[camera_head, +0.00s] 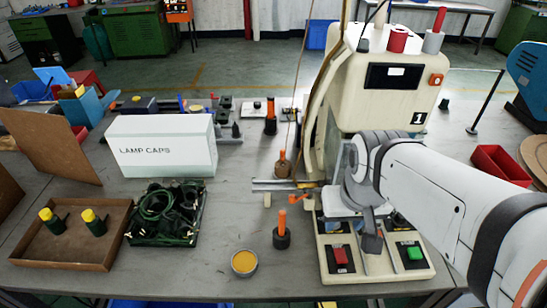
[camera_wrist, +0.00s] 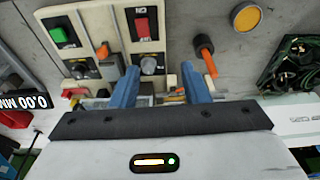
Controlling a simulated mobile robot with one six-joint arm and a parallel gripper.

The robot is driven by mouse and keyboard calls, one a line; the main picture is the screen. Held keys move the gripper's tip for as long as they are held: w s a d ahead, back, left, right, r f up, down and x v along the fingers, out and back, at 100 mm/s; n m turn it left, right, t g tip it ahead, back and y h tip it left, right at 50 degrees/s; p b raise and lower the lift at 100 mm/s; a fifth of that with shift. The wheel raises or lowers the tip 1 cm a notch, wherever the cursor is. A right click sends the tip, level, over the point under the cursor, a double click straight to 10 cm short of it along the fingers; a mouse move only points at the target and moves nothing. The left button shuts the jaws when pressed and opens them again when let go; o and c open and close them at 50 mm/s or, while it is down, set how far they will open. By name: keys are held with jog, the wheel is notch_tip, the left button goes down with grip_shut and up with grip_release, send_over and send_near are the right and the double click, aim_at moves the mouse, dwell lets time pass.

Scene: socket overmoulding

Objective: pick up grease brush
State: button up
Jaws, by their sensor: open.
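An upright orange-handled tool with a dark round base, which looks like the grease brush (camera_head: 281,234), stands on the table in the head view. It stands behind and right of a small tin of yellow grease (camera_head: 244,262). In the wrist view the orange handle (camera_wrist: 207,60) shows just beyond the right fingertip, with the tin (camera_wrist: 246,17) above it. My gripper (camera_wrist: 160,78) is open, its two blue fingers apart with nothing held between them. In the head view my arm's wrist hides the fingers. Similar orange-handled tools (camera_head: 283,165) (camera_head: 270,118) stand further back.
A cream machine (camera_head: 398,105) stands at the right; its button panel (camera_head: 375,262) has red and green buttons. A white lamp caps box (camera_head: 160,146), a crate of green cables (camera_head: 164,213) and a brown tray (camera_head: 72,263) lie left. The table front right of the tin is clear.

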jog(key=w+a+f+m+g+p, duration=0.1)
jog(key=w+a+f, duration=0.15)
jog(key=w, duration=0.35)
jog(key=m+g+p, duration=0.1)
jog(key=m+g, duration=0.1)
send_over(282, 212)
jog(key=f, duration=0.4)
jog(key=shift+s+d+f, duration=0.2)
jog(key=shift+d, duration=0.15)
jog(key=shift+w+a+f, duration=0.1)
jog(key=shift+a+f, duration=0.1)
jog(key=shift+f, duration=0.15)
notch_tip(282, 212, down, 8)
jog(key=shift+w+a+r, duration=0.1)
jog(key=shift+r, duration=0.1)
jog(key=shift+c, duration=0.3)
grip_shut()
